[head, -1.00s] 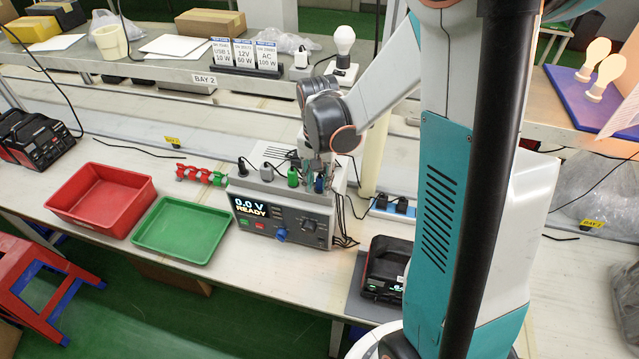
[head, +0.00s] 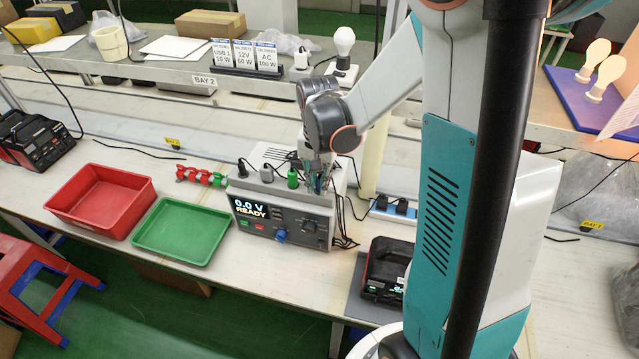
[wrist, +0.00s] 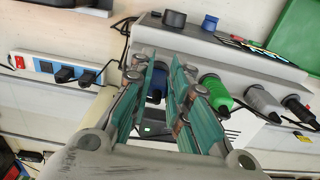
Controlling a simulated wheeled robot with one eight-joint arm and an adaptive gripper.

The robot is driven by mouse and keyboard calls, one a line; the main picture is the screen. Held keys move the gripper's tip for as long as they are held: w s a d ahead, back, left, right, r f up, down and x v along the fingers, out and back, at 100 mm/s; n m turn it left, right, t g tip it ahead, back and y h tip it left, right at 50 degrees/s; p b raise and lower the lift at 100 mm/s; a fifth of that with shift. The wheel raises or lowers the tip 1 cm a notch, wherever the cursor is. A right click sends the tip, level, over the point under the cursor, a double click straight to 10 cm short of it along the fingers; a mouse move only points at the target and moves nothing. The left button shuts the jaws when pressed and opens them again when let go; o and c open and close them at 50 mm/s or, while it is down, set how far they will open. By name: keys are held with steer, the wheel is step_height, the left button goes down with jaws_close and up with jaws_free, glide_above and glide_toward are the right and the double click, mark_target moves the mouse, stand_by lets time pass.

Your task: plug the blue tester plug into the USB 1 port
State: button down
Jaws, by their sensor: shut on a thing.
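The blue tester plug (wrist: 156,87) stands at the end of a row of plugs on the grey tester (head: 283,222), whose display reads 0.0 V READY. My gripper (head: 318,183) is over the tester's right end with its fingers around this plug. In the wrist view, my gripper (wrist: 164,78) has its teal fingers on either side of the plug and partly hides it. A dark power station (head: 385,268) with a small green display stands to the tester's right. I cannot make out a USB 1 port.
Green (head: 293,179), grey and black plugs stand beside the blue one. A power strip (head: 393,210) lies behind right. A green tray (head: 182,230) and a red bin (head: 100,200) are to the left.

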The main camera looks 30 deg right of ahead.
steer(key=shift+r+p, duration=1.85)
steer(key=shift+r, duration=1.1)
